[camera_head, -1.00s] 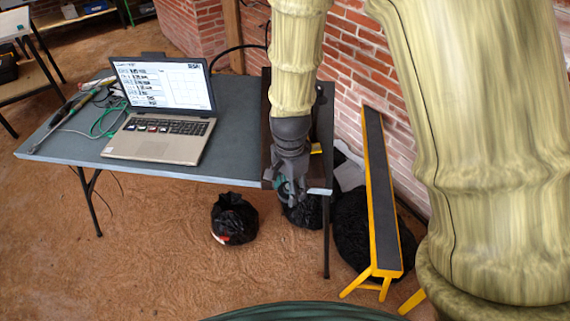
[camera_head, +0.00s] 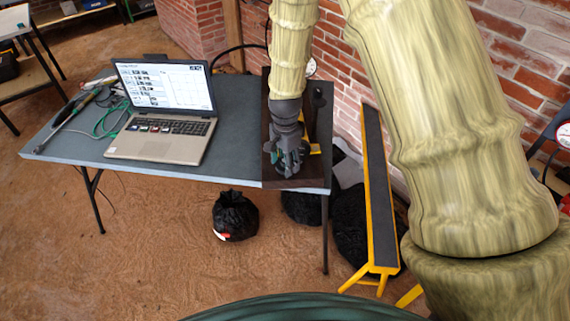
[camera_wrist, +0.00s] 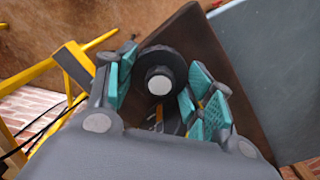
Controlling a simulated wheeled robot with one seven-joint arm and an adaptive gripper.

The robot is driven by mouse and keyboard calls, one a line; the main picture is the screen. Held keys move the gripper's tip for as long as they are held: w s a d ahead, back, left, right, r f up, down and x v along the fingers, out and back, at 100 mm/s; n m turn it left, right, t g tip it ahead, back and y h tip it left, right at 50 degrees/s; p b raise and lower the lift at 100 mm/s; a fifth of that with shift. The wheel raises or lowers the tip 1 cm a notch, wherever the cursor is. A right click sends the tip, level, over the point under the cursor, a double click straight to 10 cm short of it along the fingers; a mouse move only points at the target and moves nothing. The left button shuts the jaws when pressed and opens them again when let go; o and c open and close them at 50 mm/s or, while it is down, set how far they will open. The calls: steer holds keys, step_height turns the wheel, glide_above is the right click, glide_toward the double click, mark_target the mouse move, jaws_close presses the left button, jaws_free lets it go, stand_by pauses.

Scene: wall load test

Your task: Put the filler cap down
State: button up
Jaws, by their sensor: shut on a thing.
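The filler cap (camera_wrist: 150,62) shows in the wrist view as a round black piece with a pale, flat centre. It sits between the teal-padded fingers of my gripper (camera_wrist: 163,88), which is shut on it. In the head view my gripper (camera_head: 290,162) points down over the front part of a dark brown board (camera_head: 275,182) at the table's right end. The cap cannot be made out there, as the fingers hide it. Whether the cap touches the board is not clear.
The grey-blue table (camera_head: 228,150) has bare room between the board and an open laptop (camera_head: 165,110). Cables and tools lie on its left end. A yellow-framed bench or beam (camera_head: 380,190) leans by the brick wall at right. Black bags (camera_head: 235,217) lie on the floor.

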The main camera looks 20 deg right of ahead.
steer(key=shift+f, duration=1.05)
steer(key=shift+f, duration=0.1)
steer(key=o, duration=0.9)
steer(key=shift+r+b, duration=1)
steer(key=shift+r, duration=5.15)
